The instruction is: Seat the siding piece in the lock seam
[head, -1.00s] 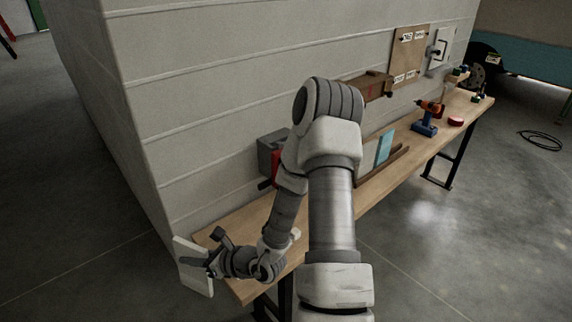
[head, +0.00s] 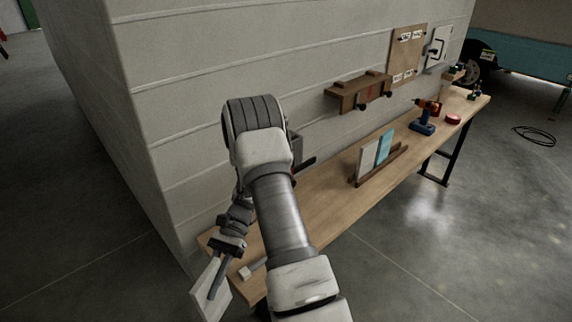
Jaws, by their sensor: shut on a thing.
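A pale, flat siding piece (head: 205,293) is held tilted at the near left end of the workbench, beside and partly past its edge. My gripper (head: 221,275) is shut on it, with dark fingers lying across its face. I cannot make out which part of the scene is the lock seam. The grey wall (head: 215,80) has long horizontal seams above the bench.
The workbench (head: 330,205) runs along the wall. A wooden rack (head: 380,166) holds a white panel (head: 366,162) and a light blue panel (head: 385,147). A drill (head: 424,120) and a red roll (head: 453,120) stand farther back. A wooden shelf (head: 358,93) is on the wall. The middle benchtop is clear.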

